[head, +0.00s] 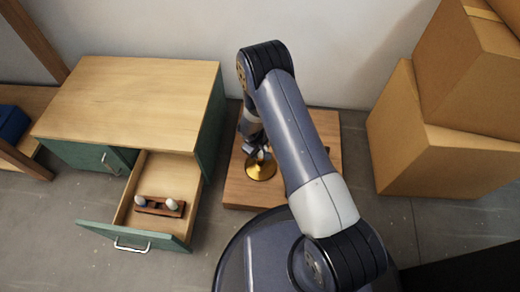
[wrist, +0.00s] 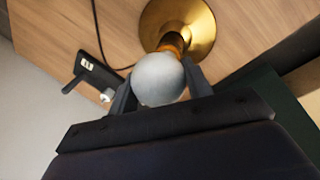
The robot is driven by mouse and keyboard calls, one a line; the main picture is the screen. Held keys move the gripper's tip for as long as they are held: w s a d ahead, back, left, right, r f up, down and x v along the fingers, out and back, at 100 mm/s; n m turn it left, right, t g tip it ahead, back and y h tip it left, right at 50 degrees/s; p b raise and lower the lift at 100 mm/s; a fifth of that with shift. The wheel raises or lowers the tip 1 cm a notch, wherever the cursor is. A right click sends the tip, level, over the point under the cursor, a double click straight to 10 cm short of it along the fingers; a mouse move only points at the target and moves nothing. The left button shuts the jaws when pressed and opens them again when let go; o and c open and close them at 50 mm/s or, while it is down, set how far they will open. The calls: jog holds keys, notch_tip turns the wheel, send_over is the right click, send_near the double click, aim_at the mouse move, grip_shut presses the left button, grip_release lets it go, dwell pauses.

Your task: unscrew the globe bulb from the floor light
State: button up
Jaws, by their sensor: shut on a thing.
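The globe bulb (wrist: 159,80) is a pale grey-white ball in the wrist view. My gripper (wrist: 160,88) is shut on it, with one dark finger at each side. The bulb sits at the brass neck of the floor light (wrist: 200,25), whose round gold base rests on a wooden board. I cannot tell how far the bulb is screwed in. In the head view the gold base (head: 261,168) shows below my gripper (head: 258,150), and the bulb is hidden there.
A dark switch-like box (wrist: 98,72) with a cord lies on the board (head: 240,195). Cardboard boxes (head: 440,150) stand at right. Grey floor is free between board and boxes.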

jog(key=n, duration=0.3)
jog(key=shift+s+y, duration=0.1)
jog(key=shift+y, duration=0.2)
jog(key=shift+c, duration=0.2)
jog(key=n, duration=0.1)
jog(key=n+p, duration=0.1)
jog(key=shift+r+n+t+y, duration=0.2)
jog(key=shift+n+t+y, duration=0.1)
jog(key=shift+s+n+p, duration=0.1)
jog(key=shift+n+p, duration=0.8)
jog(key=shift+p, duration=0.2)
jog(key=shift+f+n, duration=0.15)
jog(key=shift+n, duration=0.15)
jog(key=o, duration=1)
jog(key=shift+f, duration=0.1)
